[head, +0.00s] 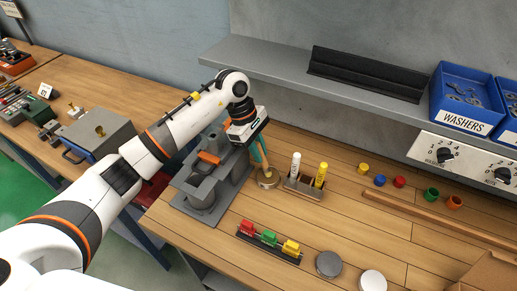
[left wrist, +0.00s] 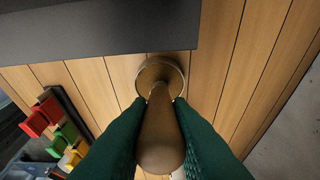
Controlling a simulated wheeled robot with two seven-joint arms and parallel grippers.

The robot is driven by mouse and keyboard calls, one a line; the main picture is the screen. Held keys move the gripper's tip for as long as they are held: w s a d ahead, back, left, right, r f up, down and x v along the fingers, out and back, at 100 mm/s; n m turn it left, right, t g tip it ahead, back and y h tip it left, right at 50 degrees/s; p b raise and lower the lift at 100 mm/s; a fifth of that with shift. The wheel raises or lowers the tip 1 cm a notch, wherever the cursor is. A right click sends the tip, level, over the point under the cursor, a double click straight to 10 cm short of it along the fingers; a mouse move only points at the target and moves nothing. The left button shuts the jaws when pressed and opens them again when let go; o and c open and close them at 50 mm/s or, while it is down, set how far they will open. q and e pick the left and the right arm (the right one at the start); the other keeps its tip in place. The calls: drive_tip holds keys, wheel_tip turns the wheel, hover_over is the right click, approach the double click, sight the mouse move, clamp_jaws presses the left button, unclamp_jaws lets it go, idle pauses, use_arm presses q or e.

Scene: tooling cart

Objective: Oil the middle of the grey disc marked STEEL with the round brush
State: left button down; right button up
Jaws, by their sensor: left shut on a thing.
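My left gripper (head: 260,158), with green fingers, is shut on the brown handle of the round brush (left wrist: 160,130). The brush points down over a small round brass-coloured tin (head: 268,180), which also shows in the left wrist view (left wrist: 147,72). The brush's lower end is hidden, so I cannot tell whether it touches the tin. A grey disc (head: 328,264) lies on the bench at the front, beside a white disc (head: 372,281). No marking is readable on either. My right gripper is not in view.
A grey machine fixture (head: 205,190) stands left of the gripper. Right of the tin is a holder with white (head: 296,165) and yellow (head: 321,175) tubes. Small coloured caps and a wooden strip (head: 420,215) lie right.

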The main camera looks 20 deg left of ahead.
use_arm(q)
drive_tip(key=shift+s+f+b, duration=0.15)
drive_tip(key=shift+f+b, duration=0.05)
drive_tip(key=shift+b, duration=0.25)
idle(1.4)
drive_tip(key=shift+r+p, duration=0.55)
drive_tip(key=shift+r, duration=0.7)
drive_tip(key=shift+r+p, duration=0.8)
drive_tip(key=shift+r, duration=1.6)
drive_tip(key=s+a+f+m+g+y+b, duration=0.1)
drive_tip(key=s+a+m+y, duration=0.1)
drive_tip(key=s+m, duration=0.5)
drive_tip(key=s+a+f+m+g+y+b, duration=0.1)
drive_tip(key=s+a+f+m+g, duration=0.1)
drive_tip(key=s+m, duration=0.6)
drive_tip(key=shift+s+a+f+y, duration=0.3)
drive_tip(key=shift+s+a+y, duration=0.15)
drive_tip(key=shift+s, duration=0.75)
